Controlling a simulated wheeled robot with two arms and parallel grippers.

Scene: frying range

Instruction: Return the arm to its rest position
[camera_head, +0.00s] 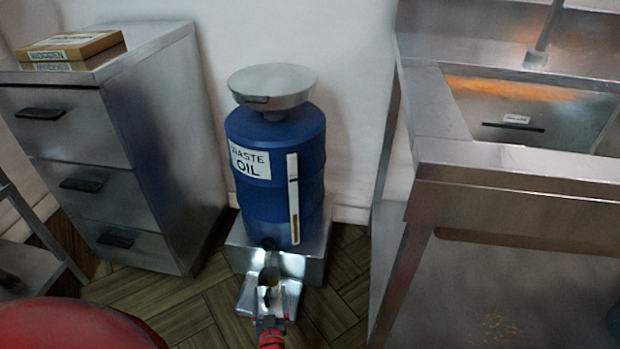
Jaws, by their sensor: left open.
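My left gripper (268,299) shows at the bottom centre, in front of the blue waste oil drum (254,200). Its wrist has a red ring and comes in from the bottom edge. The gripper is open. It is over or close to a small metal tray (247,300) at the foot of the drum. A small cup-like thing (268,277) shows right by the fingertips; I cannot tell whether they touch it. My right gripper is not in view.
The drum stands on a metal stand (310,268) and has a wide metal funnel (273,85) on top. A metal drawer cabinet (165,130) with a yellow box (72,47) is on the left. A steel fryer counter (520,185) fills the right. Wooden floor shows between them.

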